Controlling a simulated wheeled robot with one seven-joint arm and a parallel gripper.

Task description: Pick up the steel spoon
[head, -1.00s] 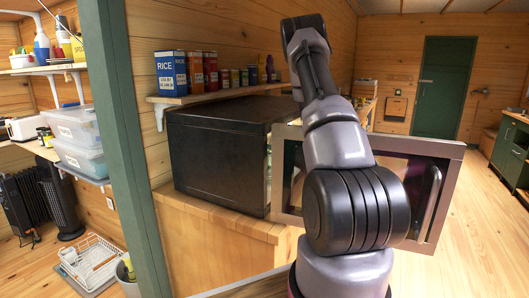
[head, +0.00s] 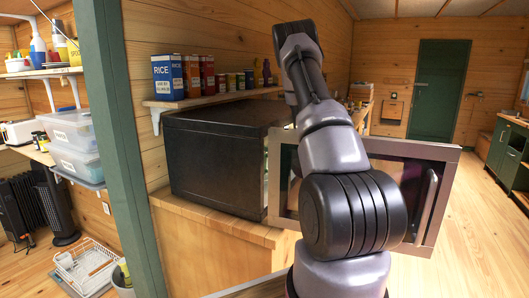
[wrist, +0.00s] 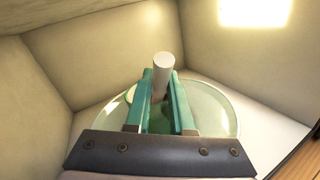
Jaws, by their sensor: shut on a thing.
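My gripper (wrist: 160,98) has two teal fingers, shut on a pale grey-white cylinder (wrist: 162,63) that sticks up between the fingertips. I cannot tell whether this cylinder is part of the steel spoon; no clear spoon shape shows in either view. In the wrist view the fingers are over a round glass plate (wrist: 222,112) inside a beige-walled box. A small pale-green edge shows left of the fingers, and something green shows between them, mostly hidden. In the head view my arm hides the gripper.
The black microwave (head: 212,165) stands on a wooden counter (head: 205,235), its framed door (head: 448,195) swung open behind my arm. A shelf (head: 205,100) with boxes and cans hangs above. A green post (head: 118,150) stands at left. Floor at right is clear.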

